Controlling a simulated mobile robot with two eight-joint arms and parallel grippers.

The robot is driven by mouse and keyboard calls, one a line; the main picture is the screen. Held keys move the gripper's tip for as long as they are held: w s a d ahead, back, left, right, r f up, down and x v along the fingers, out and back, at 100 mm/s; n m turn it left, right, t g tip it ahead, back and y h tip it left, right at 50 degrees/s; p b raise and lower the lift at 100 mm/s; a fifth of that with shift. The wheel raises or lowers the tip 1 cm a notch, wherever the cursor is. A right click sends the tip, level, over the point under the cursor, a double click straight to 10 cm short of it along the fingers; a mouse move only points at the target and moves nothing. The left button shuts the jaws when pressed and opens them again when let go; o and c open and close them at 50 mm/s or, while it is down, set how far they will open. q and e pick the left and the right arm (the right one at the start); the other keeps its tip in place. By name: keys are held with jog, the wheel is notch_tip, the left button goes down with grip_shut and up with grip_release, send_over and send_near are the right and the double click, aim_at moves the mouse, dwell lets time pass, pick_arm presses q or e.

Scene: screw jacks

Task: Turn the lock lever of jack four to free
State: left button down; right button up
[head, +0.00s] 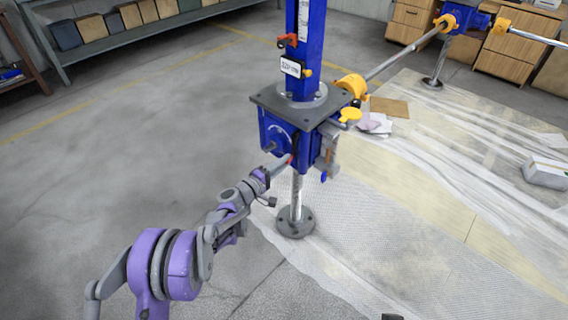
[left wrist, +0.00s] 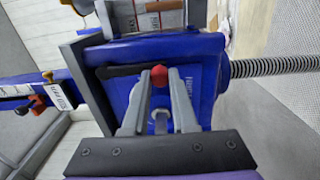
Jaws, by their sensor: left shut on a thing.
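The near jack is a blue gearbox (head: 274,130) under a dark grey plate, with a blue column above and a steel screw ending in a round foot below. A black lever (left wrist: 122,71) with a red knob (left wrist: 159,76) lies across its blue face in the left wrist view. The red knob also shows small in the head view (head: 291,159). My left gripper (head: 287,162) reaches the jack's front face. In the left wrist view its fingers (left wrist: 160,85) are closed on the lever's red knob end. White lettering beside the knob is partly hidden.
A yellow coupling (head: 352,86) and steel shaft (head: 405,53) link this jack to another blue jack (head: 463,16) at the upper right. Plastic sheeting (head: 430,190) covers the floor on the right. A shelf with boxes (head: 150,22) stands behind. Floor at left is clear.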

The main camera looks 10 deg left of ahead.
pick_arm(q)
jog(key=c, duration=0.7)
grip_release()
jog(key=shift+a, duration=0.15)
jog(key=p+v, duration=0.1)
jog(key=v, duration=0.9)
jog(key=shift+s+a, duration=0.15)
jog(key=shift+s, duration=0.15)
